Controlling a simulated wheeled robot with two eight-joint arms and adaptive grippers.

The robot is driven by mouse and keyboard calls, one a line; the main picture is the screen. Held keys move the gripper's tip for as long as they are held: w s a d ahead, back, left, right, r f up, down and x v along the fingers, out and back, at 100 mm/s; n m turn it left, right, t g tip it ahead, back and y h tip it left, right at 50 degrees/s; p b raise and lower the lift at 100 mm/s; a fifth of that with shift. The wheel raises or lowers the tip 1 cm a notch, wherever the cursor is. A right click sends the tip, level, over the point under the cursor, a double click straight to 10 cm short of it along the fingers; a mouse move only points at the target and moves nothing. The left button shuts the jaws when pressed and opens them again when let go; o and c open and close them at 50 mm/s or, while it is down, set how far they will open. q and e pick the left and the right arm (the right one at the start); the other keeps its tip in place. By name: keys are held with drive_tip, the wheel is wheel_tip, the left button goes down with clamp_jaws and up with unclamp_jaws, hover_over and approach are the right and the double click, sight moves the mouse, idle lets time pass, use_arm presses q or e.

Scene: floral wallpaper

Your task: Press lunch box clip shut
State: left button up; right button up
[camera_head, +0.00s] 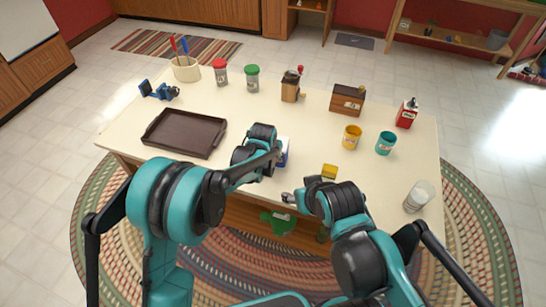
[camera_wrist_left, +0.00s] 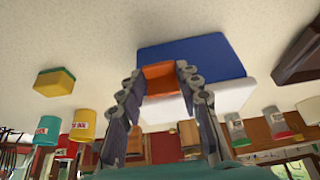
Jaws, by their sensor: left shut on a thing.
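The lunch box (camera_head: 284,152) is mostly hidden behind my left gripper (camera_head: 277,156) in the head view; a blue and white strip shows. In the left wrist view the lunch box (camera_wrist_left: 207,57) has a blue part and a white part, with an orange clip (camera_wrist_left: 160,78) on its near side. My left gripper's fingertips (camera_wrist_left: 160,82) are at either side of the orange clip, shut on it. Whether the clip is fully closed cannot be told. My right gripper (camera_head: 288,197) is low near the table's front edge, apart from the lunch box; its finger opening is unclear.
A yellow sponge (camera_head: 329,171) lies right of the lunch box. A brown tray (camera_head: 184,133) is at the left. Yellow (camera_head: 352,137) and teal (camera_head: 385,143) mugs and a glass jar (camera_head: 419,196) stand at the right. Shakers, a grinder and a wooden box line the back.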

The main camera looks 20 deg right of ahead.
use_arm(q)
drive_tip(key=o, duration=1.2)
drive_tip(key=shift+c, duration=0.2)
drive_tip(key=shift+r, duration=0.1)
drive_tip(key=v, duration=1.1)
drive_tip(key=shift+s+r, duration=0.15)
drive_tip(key=shift+r, duration=0.2)
drive_tip(key=shift+a, duration=0.1)
